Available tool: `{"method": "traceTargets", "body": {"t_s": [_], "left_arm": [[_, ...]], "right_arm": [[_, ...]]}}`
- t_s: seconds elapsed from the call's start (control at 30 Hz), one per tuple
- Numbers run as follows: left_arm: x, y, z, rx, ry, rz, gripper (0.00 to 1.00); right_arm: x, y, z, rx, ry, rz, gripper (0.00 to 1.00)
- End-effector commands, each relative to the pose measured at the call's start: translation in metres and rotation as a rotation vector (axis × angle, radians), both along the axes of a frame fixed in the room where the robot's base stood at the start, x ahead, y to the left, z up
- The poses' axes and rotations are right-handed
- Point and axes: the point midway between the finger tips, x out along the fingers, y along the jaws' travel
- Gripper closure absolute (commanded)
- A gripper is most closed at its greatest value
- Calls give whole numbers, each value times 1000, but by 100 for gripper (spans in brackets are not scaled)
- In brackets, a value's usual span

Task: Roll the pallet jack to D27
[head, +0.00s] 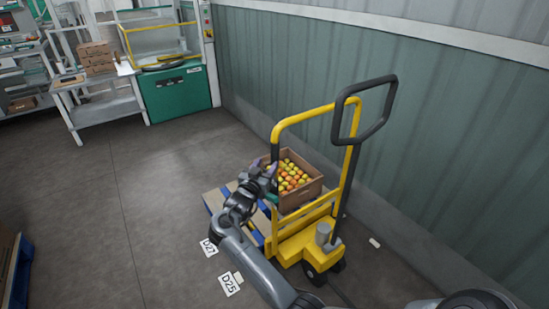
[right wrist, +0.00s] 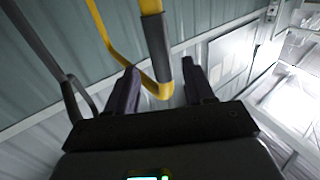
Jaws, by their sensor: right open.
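The yellow pallet jack (head: 300,243) stands by the green wall, with a black loop handle (head: 337,117) and a yellow hoop (head: 303,117) whose left post has a dark sleeve. Floor labels D27 (head: 208,247) and D25 (head: 229,284) lie left of the jack. My right gripper (head: 266,168) is at the hoop's left post, beside the tomato crate. In the right wrist view my right gripper (right wrist: 160,86) is open, and the yellow bar with its dark sleeve (right wrist: 156,47) shows between its fingers. Contact cannot be told. My left gripper is out of view.
Another blue pallet (head: 20,270) is at the left edge. Shelving with boxes (head: 97,58) and a green machine (head: 178,97) stand behind. The floor at left centre is clear.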

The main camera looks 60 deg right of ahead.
Motion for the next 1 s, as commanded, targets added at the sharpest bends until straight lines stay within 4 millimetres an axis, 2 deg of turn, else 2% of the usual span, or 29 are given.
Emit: {"method": "traceTargets", "body": {"t_s": [0.1, 0.3, 0.5, 0.93, 0.97, 1.0], "left_arm": [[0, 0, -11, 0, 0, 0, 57], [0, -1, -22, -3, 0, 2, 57], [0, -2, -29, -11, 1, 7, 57], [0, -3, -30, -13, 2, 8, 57], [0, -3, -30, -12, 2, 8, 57], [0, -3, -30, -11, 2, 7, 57]], "right_arm": [[3, -21, -3, -1, 1, -3, 47], [9, -52, -3, -1, 0, -2, 47], [13, -72, -2, 0, 1, -1, 47], [15, -79, -1, 1, 1, 0, 47], [15, -79, -1, 1, 1, 0, 49], [15, -79, -1, 1, 1, 0, 55]]}}
